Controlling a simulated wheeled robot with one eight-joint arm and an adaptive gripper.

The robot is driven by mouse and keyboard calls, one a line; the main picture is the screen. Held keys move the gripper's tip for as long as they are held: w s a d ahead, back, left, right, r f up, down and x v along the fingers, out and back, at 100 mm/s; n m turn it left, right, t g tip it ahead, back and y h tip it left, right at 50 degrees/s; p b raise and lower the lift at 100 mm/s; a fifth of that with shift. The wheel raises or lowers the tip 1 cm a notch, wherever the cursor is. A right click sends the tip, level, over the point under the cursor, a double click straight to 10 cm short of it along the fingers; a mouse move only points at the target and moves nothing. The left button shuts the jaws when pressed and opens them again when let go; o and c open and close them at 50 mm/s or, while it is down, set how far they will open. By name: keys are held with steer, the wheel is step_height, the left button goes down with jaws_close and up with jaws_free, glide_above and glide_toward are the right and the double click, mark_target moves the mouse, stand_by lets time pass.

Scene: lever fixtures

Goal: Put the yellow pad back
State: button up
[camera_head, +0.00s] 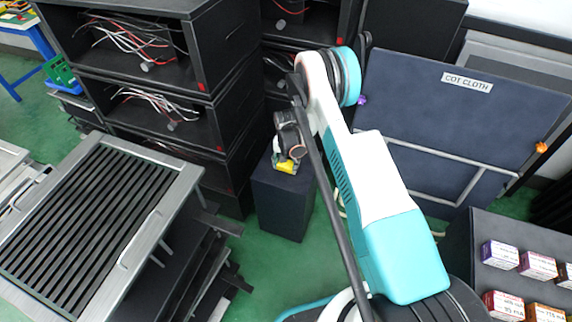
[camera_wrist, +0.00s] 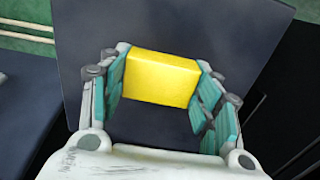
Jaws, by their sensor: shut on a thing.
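The yellow pad (camera_wrist: 160,78) is a plain yellow block. In the wrist view it sits between the two teal-lined fingers of my gripper (camera_wrist: 161,72), which is shut on it from both sides. In the head view the yellow pad (camera_head: 286,167) shows as a small patch under my gripper (camera_head: 284,161), over the top of a dark box-shaped pedestal (camera_head: 280,205). The pedestal's dark flat top (camera_wrist: 150,128) fills the ground behind the pad in the wrist view. I cannot tell whether the pad touches that top. My wrist and fingers partly hide the pad in the head view.
Black shelf units with loose cables (camera_head: 160,105) stand at the left behind. A slatted metal bench (camera_head: 90,215) is at the left front. A dark panel labelled "COT CLOTH" (camera_head: 455,120) stands at the right. A rack with small boxes (camera_head: 500,254) is at the lower right.

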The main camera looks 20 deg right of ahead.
steer(key=o, duration=1)
steer(key=shift+o, duration=0.2)
step_height(320, 180, up, 29)
steer(key=s+n+t+p, duration=0.1)
steer(key=p, duration=0.3)
steer(key=s+r+n+t, duration=0.1)
steer(key=s+r, duration=0.3)
steer(key=r, duration=0.3)
steer(key=s+r+n+t, duration=0.1)
steer(key=s+r, duration=0.3)
steer(key=r, duration=0.4)
steer(key=s+r+n+t, duration=0.2)
steer(key=s+r, duration=0.7)
steer(key=s, duration=0.4)
steer(key=s+n+t, duration=0.2)
steer(key=s, duration=0.9)
steer(key=shift+s+r, duration=0.25)
steer(key=shift+s, duration=0.15)
